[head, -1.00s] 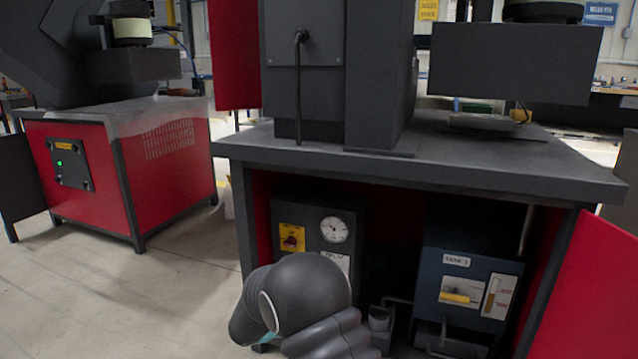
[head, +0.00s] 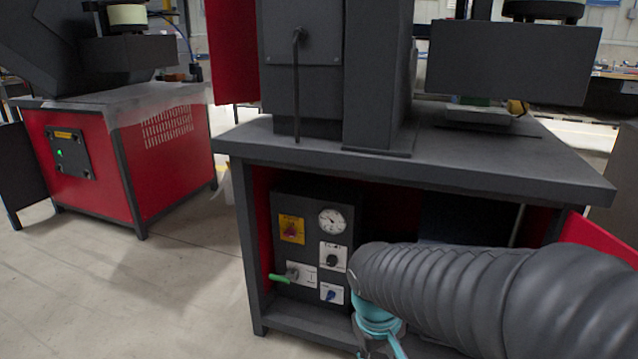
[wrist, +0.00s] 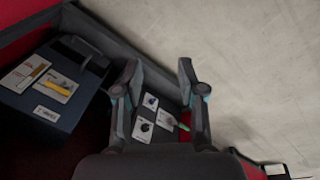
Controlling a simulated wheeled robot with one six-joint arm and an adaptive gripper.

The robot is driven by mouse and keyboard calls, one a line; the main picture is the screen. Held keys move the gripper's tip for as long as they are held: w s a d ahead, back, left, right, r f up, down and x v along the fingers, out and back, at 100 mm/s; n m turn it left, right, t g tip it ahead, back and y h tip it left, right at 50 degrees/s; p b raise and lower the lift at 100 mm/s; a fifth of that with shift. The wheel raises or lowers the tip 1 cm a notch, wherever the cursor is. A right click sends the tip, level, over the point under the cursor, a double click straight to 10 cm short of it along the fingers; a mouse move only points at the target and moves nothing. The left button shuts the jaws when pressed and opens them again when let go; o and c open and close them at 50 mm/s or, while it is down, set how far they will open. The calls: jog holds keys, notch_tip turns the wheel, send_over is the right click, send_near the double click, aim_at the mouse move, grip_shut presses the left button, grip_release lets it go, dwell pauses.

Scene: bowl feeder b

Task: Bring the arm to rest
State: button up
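My arm, in a dark ribbed sleeve (head: 450,285), reaches in from the right in the head view, in front of the machine's open lower bay. My gripper shows only in part at the bottom of the head view, below a teal wrist part (head: 376,322). In the wrist view my gripper (wrist: 158,75) has its two fingers spread apart. The gripper holds nothing that I can see.
A dark control panel (head: 312,215) with a gauge, knobs and a green-handled lever (head: 284,277) stands in the bay. The worktop (head: 480,165) overhangs the bay. Floor (head: 150,290) at left is clear.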

jog(key=s+d+r+m+t+p, duration=0.2)
jog(key=s+r, duration=0.2)
jog(key=r, duration=0.2)
jog(key=s+d+r+m+t+y+p, duration=0.1)
jog(key=s+d+r+m+t+p, duration=0.1)
jog(key=s+r, duration=0.3)
notch_tip(320, 180, up, 2)
jog(key=shift+d+r, duration=0.1)
jog(key=shift+d, duration=0.5)
dwell(0.7)
